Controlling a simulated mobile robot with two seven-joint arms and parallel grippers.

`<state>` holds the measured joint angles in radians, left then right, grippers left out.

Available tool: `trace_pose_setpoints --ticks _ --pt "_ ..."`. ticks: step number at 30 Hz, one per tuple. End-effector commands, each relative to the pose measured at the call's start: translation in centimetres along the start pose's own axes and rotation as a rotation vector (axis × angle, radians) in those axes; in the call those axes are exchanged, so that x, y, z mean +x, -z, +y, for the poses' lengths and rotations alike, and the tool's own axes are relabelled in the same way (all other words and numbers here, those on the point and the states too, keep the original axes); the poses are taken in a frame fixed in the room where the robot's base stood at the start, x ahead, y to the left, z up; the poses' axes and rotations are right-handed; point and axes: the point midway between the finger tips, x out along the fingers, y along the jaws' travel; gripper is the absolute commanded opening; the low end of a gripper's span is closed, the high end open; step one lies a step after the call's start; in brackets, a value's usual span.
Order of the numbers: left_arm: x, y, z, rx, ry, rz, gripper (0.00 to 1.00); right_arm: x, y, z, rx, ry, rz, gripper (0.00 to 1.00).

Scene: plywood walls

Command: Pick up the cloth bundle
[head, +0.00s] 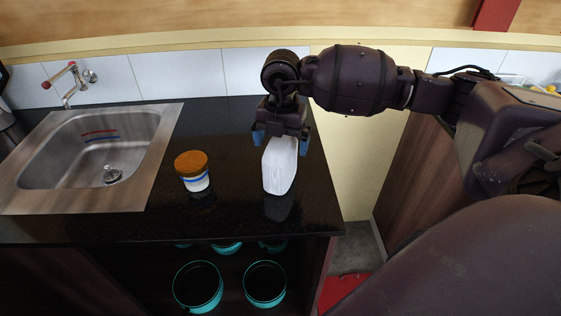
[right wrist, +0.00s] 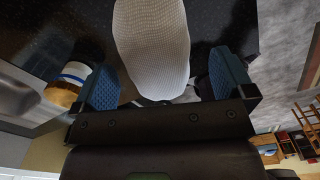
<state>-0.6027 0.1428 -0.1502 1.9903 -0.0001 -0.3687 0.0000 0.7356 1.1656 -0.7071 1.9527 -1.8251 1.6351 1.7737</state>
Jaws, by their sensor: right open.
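The cloth bundle (head: 280,168) is a white, upright, rounded block on the dark countertop, near its right end. In the right wrist view the cloth bundle (right wrist: 152,42) shows a fine woven texture and lies between the two blue fingers. My right gripper (head: 280,139) is above the bundle with its fingers pointing down, one on each side of its top. In the right wrist view my right gripper (right wrist: 165,80) is open, with a gap between each finger and the cloth. The bundle's top is partly hidden by the gripper in the head view. My left gripper is not in view.
A white jar with a blue band and brown lid (head: 193,171) stands left of the bundle. A metal sink (head: 60,190) with a tap (head: 72,83) is at the left. Teal-rimmed containers (head: 197,287) sit on the shelf below. The counter ends just right of the bundle.

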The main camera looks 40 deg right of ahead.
Motion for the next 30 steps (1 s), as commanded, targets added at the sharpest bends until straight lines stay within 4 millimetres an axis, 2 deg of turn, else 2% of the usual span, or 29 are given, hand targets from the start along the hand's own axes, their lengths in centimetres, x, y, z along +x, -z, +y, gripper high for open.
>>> trace_pose_setpoints --ticks 3,6,14,24,26,30 --pt "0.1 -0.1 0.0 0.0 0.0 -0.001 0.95 1.9 -0.1 0.2 0.001 0.002 0.002 1.0" --pt "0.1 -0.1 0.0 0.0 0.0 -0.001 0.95 2.9 -0.1 0.2 0.001 0.001 0.002 1.0" --pt "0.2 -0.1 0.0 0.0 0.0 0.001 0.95 3.2 -0.2 0.2 0.0 0.0 -0.001 1.0" --pt "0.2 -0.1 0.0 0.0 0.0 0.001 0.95 3.1 -0.2 0.2 0.0 0.0 -0.001 0.48" --pt "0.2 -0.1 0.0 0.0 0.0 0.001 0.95 3.1 -0.2 0.2 0.0 -0.001 -0.001 0.4" --pt "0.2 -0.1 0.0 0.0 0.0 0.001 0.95 3.1 -0.2 0.2 0.0 -0.001 -0.001 0.4"
